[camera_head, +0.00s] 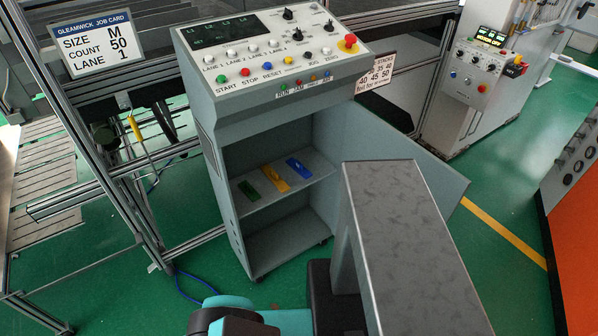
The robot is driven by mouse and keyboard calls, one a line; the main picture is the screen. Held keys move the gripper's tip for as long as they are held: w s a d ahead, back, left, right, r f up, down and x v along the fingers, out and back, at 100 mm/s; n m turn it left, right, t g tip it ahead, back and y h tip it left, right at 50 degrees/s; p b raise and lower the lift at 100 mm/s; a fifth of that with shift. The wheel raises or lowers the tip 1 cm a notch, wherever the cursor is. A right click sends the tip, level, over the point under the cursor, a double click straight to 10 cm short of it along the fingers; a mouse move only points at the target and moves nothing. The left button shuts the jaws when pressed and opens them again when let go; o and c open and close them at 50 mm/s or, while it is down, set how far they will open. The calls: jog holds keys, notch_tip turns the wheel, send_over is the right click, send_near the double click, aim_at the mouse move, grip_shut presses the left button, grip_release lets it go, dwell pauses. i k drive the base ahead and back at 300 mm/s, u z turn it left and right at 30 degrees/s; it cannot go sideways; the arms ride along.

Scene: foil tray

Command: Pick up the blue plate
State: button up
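The blue plate (299,169) is a small flat blue piece with a slot-like mark. It lies at the right end of a row on the shelf (290,193) inside the open grey cabinet. A yellow plate (275,179) lies just left of it, and a green plate (248,190) lies further left. Nothing touches the blue plate from above. My gripper is not in view; only teal and dark parts of my arm show at the bottom edge.
The cabinet (210,170) has a control panel (270,50) on top with buttons and a red emergency stop. Its door (445,180) stands open to the right. A metal frame and a job card (95,42) stand at left.

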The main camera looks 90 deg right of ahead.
aim_at(298, 167)
jog(key=u, duration=0.35)
jog(key=k, duration=1.5)
jog(key=z, duration=0.75)
jog(key=k, duration=0.9)
jog(key=u, duration=0.25)
jog(key=i, duration=0.6)
jog(key=z, duration=0.1)
